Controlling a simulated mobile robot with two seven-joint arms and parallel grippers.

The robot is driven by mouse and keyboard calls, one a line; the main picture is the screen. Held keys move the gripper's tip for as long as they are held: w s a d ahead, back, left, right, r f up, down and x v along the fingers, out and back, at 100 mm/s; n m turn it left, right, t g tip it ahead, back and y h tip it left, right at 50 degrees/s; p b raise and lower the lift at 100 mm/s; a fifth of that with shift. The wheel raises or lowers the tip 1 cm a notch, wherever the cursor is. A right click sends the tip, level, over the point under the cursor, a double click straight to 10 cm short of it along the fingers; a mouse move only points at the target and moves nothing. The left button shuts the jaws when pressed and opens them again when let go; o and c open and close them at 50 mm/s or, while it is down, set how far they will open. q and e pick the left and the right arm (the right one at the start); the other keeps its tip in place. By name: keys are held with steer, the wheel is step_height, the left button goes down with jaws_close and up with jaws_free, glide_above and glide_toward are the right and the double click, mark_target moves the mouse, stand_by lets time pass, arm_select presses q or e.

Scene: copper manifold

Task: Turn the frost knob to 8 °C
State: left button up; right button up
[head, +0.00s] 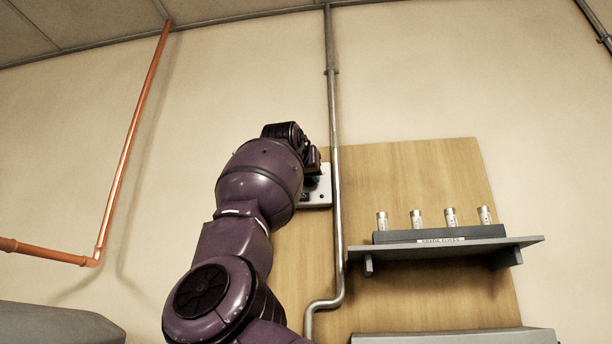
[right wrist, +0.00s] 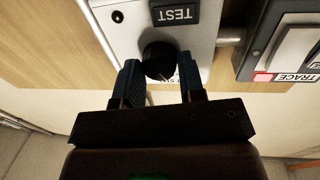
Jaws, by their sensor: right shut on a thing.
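The frost knob, a round black knob (right wrist: 158,58), sits on a pale metal box (right wrist: 112,28) and shows in the right wrist view. The fingers of my right gripper (right wrist: 160,68) stand on either side of the knob and are shut on it. No temperature scale is readable around the knob, and the lettering beside it is partly covered. In the head view the pale box (head: 322,188) shows on a wooden board, partly hidden behind my right arm. The knob cannot be made out clearly there. My left gripper is not in view.
A dark TEST label (right wrist: 175,13) is close to the knob. A grey box with a TRACE label (right wrist: 285,50) is beside the pale box. A vertical metal pipe (head: 333,120) runs close by. A shelf (head: 450,250) with several fuses juts out at right.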

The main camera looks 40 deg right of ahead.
steer(key=o, duration=0.9)
steer(key=shift+s+a, duration=0.1)
steer(key=b+v, duration=0.2)
steer(key=v, duration=0.8)
steer(key=shift+s+a+b, duration=0.2)
steer(key=shift+a+b, duration=0.1)
steer(key=shift+b, duration=0.1)
steer(key=shift+o, duration=0.2)
steer(key=shift+w, duration=0.1)
